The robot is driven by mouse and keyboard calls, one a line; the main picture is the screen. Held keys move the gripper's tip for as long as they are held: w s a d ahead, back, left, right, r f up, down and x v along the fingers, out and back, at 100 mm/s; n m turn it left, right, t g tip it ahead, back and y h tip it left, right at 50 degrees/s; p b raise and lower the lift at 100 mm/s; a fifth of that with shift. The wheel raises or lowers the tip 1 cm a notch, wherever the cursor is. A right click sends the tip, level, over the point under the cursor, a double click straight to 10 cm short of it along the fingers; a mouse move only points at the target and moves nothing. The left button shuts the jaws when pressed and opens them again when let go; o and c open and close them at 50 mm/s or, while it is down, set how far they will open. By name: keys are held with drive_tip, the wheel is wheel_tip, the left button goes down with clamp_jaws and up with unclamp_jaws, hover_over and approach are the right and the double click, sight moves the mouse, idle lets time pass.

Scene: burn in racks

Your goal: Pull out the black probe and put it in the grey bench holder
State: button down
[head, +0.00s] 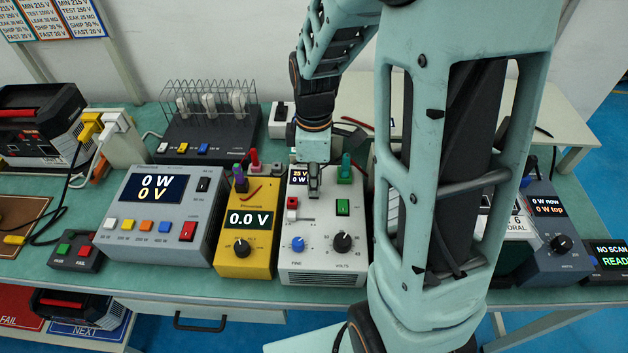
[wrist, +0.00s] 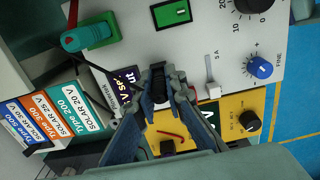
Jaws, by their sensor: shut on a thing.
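My gripper (head: 314,188) is over the upper part of the white supply unit (head: 322,272), just left of an upright green plug (head: 346,165). In the wrist view its fingers (wrist: 158,88) are shut on a dark, black piece (wrist: 159,92), which looks like the black probe. The fingers hide most of it, and I cannot tell whether its lower end is still seated in the unit. The grey bench holder is not clearly identifiable; a small grey block (head: 271,170) beside a red probe (head: 255,160) behind the yellow meter may be it.
The yellow meter (head: 243,258) reads 0.0 V and stands against the supply's left side, with a purple plug (head: 239,176) at its top. A grey power unit (head: 157,212) is farther left. A wire rack (head: 209,105) stands behind. Free bench shows along the front edge.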

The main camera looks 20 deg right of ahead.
drive_tip(key=shift+r+p, duration=0.6)
drive_tip(key=shift+r, duration=0.2)
idle(1.1)
drive_tip(key=shift+r+p, duration=0.75)
drive_tip(key=shift+r, duration=0.25)
